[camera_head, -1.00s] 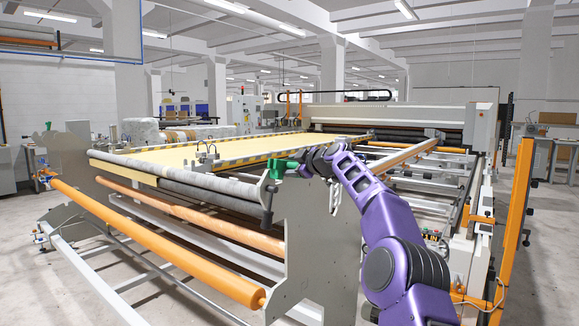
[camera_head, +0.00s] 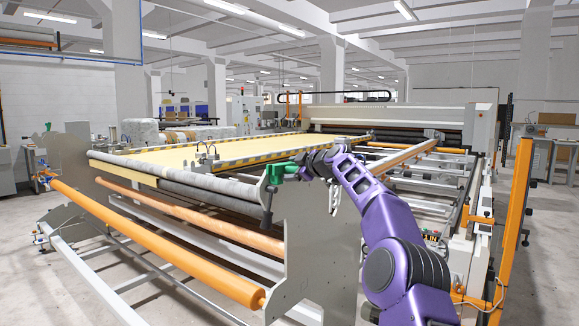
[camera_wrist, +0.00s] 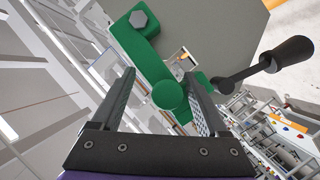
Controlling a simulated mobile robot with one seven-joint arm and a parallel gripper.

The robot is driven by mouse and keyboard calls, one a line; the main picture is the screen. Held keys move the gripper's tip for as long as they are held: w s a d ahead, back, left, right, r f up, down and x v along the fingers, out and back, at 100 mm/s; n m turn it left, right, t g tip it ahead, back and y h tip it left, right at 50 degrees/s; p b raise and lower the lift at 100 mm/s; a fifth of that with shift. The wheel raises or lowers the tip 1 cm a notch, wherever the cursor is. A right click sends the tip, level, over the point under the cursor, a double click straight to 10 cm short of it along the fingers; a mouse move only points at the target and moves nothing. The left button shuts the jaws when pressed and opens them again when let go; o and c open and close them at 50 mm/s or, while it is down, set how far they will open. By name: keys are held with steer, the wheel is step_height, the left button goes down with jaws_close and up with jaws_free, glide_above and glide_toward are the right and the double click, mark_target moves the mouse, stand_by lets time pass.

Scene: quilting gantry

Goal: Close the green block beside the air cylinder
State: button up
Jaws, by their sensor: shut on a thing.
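The green block (camera_head: 275,173) sits at the top corner of the grey end plate, at the near end of the rollers. In the wrist view the green block (camera_wrist: 142,58) is a long arm with a hex bolt at its upper end and a round knob (camera_wrist: 169,96) standing between my fingers. My gripper (camera_wrist: 162,78) is shut on this knob. In the head view my gripper (camera_head: 303,166) meets the block from the right. A black rod with a thick end (camera_wrist: 284,55) sticks out beside the block; I cannot tell whether it is the air cylinder.
The grey end plate (camera_head: 322,250) stands just below my gripper. Grey rollers (camera_head: 200,178) and an orange roller (camera_head: 160,240) run off to the left. An orange post (camera_head: 517,200) stands to the right of my arm. Open floor shows at the left.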

steer(key=shift+w+d+f, duration=0.1)
steer(key=shift+d+f, duration=0.2)
steer(key=shift+f, duration=0.25)
steer(key=v, duration=0.2)
steer(key=shift+s+d, duration=0.3)
steer(key=s+a+f+v, duration=0.1)
steer(key=f+v, duration=0.1)
steer(key=v, duration=1.4)
steer(key=shift+s+b, duration=0.45)
steer(key=shift+s, duration=0.1)
steer(key=shift+d+f, duration=0.1)
steer(key=shift+d, duration=0.05)
stand_by(0.6)
steer(key=v, duration=1.7)
steer(key=shift+s, duration=0.1)
